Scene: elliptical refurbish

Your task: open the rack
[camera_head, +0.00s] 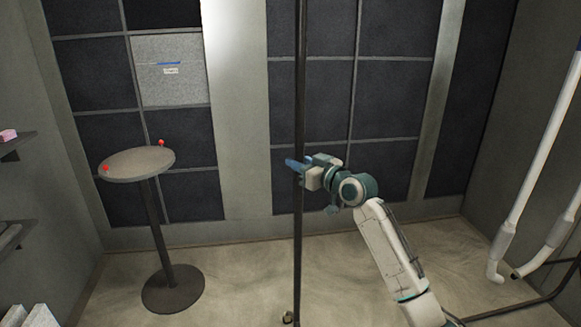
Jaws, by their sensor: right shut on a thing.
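A thin dark upright pole (300,90) runs from the top of the head view to the floor. It looks like the edge or post of the rack; no wider rack panel can be made out. My right gripper (298,166) comes in from the lower right and is shut at the pole, at about mid-height. A small blue piece sticks out to the left of the pole at the fingertips; whether it is a handle or part of the fingers is unclear. My left gripper is out of view.
A round table (137,165) with small red items stands at the left. Shelves (12,147) line the left wall. White pipes (545,150) hang at the right, above a dark floor bar (520,305). Dark panels cover the back wall. Floor is free between the table and pole.

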